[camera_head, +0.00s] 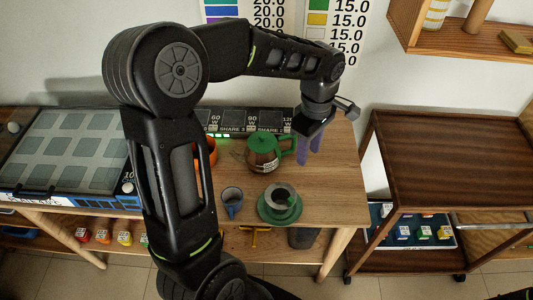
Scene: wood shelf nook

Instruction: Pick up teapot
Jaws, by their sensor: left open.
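The teapot (262,157) stands upright on the wooden table; it has a green lid, a green handle on its right side and a brown, glassy body. My left arm arches over the table from the left. My left gripper (309,147) points down just right of the teapot's handle, with its purple fingers apart and nothing seen between them. Whether a finger touches the handle cannot be told. My right gripper does not show.
A green saucer with a cup (279,199) and a blue-grey mug (231,200) stand in front of the teapot. An orange object (211,152) is partly hidden behind my arm. A dark cart (455,150) stands to the right. The table's right end (345,190) is clear.

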